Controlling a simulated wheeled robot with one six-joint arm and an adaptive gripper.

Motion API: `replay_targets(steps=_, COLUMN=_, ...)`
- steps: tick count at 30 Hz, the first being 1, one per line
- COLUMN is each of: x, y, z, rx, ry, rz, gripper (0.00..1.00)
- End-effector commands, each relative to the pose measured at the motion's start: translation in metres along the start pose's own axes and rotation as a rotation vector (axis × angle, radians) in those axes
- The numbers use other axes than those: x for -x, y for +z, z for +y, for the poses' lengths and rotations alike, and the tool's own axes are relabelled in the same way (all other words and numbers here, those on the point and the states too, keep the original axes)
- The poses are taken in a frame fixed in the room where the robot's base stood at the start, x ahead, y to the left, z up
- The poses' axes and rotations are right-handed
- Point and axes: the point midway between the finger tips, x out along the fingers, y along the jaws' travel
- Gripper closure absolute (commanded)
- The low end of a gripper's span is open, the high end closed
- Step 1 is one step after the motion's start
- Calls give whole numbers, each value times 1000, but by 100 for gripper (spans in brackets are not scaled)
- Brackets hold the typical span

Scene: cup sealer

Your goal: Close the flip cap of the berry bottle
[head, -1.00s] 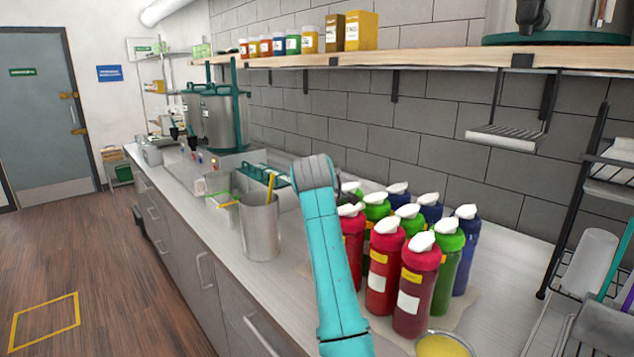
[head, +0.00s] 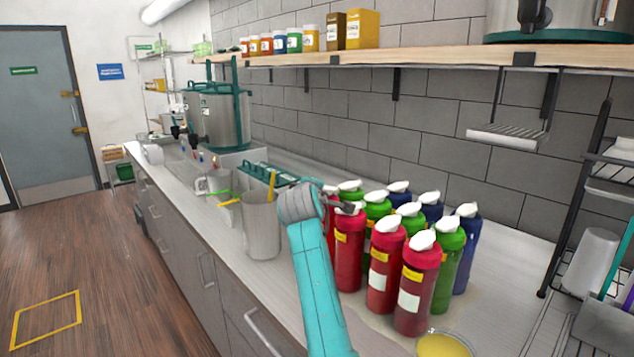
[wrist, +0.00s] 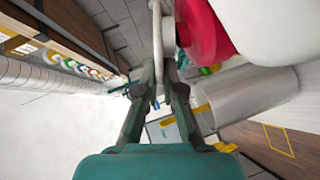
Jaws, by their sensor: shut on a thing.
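Several red bottles with white caps stand at the left of the bottle group. My gripper (head: 344,207) reaches in from the left to the top of one red bottle (head: 349,255), by its white cap (head: 352,209). In the wrist view my gripper (wrist: 161,82) has its fingers close together on a thin pale piece (wrist: 157,40), which looks like part of a cap. A red bottle top (wrist: 198,30) is just beyond it. Whether the cap is flipped open is hard to tell. Another red bottle behind is mostly hidden by my arm.
Green bottles (head: 448,270) and blue bottles (head: 467,250) stand close on the right. A steel canister (head: 261,228) with a yellow utensil stands left of my wrist. A yellow bowl (head: 442,346) sits in front. A wooden shelf (head: 400,58) runs above.

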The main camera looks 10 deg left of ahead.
Motion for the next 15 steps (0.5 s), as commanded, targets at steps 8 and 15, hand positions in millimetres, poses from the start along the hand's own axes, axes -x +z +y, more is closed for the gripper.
replay_targets(steps=8, x=0, y=-1, z=-17, rx=138, ry=136, rz=0, gripper=100)
replay_targets(steps=15, x=1, y=-1, z=-18, rx=150, ry=149, rz=0, gripper=100)
